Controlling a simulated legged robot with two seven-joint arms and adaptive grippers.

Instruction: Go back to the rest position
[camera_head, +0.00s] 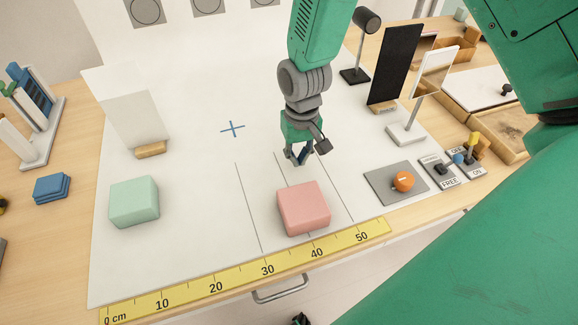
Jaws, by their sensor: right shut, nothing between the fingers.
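My right gripper (299,160) hangs pointing down over the white work surface, behind the pink block (303,208). Its fingers are closed together and hold nothing. The pink block sits near the front of the surface, apart from the fingers. A mint green block (134,202) sits further left. My green right arm fills the right side of the view and hides part of the table there. My left gripper does not show.
A yellow ruler (240,275) runs along the front edge. An orange knob (403,181) and labelled switches (446,168) stand at the right. The surface around the blue cross (233,129) is clear.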

